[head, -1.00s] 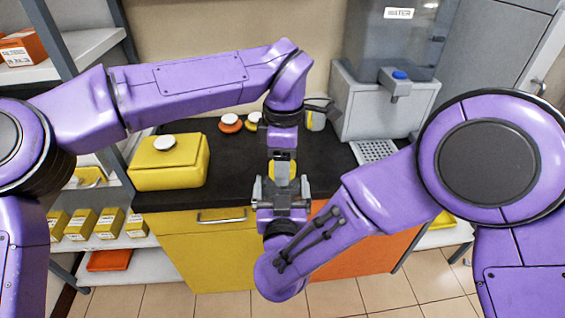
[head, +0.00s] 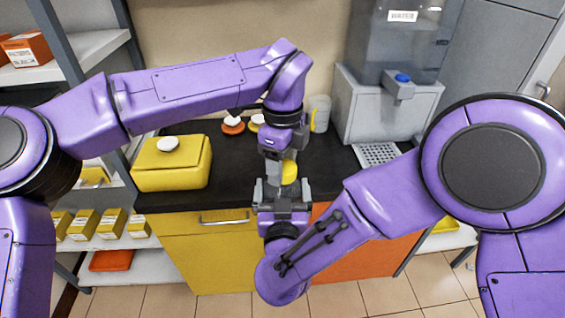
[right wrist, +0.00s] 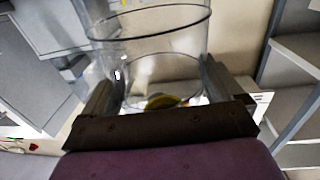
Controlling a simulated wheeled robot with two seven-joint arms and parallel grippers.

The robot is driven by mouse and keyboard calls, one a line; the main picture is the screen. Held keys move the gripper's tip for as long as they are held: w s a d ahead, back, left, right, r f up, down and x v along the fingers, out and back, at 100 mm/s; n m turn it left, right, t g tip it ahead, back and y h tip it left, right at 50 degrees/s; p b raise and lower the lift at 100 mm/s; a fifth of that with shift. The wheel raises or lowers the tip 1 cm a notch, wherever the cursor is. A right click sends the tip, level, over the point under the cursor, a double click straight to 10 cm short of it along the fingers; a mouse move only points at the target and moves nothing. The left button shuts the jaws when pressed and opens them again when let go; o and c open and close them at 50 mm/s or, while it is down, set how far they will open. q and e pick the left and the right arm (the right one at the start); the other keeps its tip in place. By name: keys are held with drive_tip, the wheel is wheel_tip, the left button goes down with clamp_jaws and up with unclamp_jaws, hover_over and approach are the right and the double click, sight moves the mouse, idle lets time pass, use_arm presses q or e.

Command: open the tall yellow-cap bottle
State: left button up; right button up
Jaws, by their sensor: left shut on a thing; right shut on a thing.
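The yellow cap (head: 289,172) shows in the middle of the head view, beside the jaws of my left gripper (head: 276,170), which points down and is shut on it. My right gripper (head: 284,191) is just below, pointing away from me, and is shut on the bottle. The bottle body is hardly visible in the head view. In the right wrist view the bottle (right wrist: 150,50) is a clear cylinder between the two fingers. Whether the cap still touches the bottle is hidden by the grippers.
A yellow box (head: 170,165) with a white knob stands left on the dark counter (head: 230,185). Behind are an orange-based item (head: 233,127) and a pale cup (head: 319,113). A grey water dispenser (head: 385,110) stands right. Shelves flank the left side.

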use_arm(q)
drive_tip(key=shift+s+d+f, duration=0.1)
drive_tip(key=shift+s+d, duration=0.05)
drive_tip(key=shift+s, duration=0.05)
